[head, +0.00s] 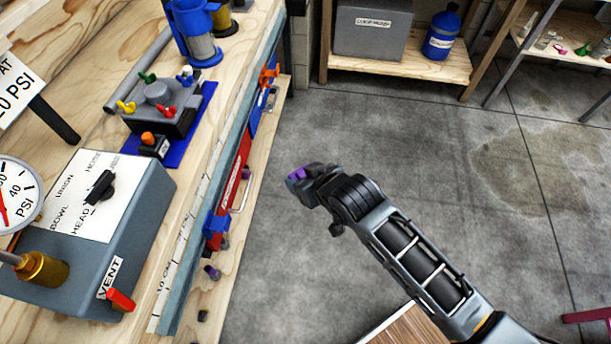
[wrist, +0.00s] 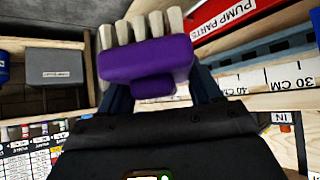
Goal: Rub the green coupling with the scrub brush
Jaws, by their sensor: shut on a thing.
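The scrub brush (wrist: 146,61) has a purple body and thick cream bristles. My gripper (wrist: 158,88) is shut on it, with the bristles pointing away from the wrist. In the head view a bit of the purple brush (head: 296,174) shows at the end of my gripper (head: 308,178), over open floor right of the bench. A small green fitting (head: 147,77) sits on a grey block on the bench, well apart from the brush. Another small green piece (head: 583,50) lies on the far right shelf. I cannot tell which is the coupling.
The grey block (head: 160,119) on a blue base also carries yellow and red fittings. A grey control box (head: 125,240) with a red vent lever and a blue-capped filter housing (head: 197,40) stand on the bench. A ruler edge (head: 185,255) runs along its front.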

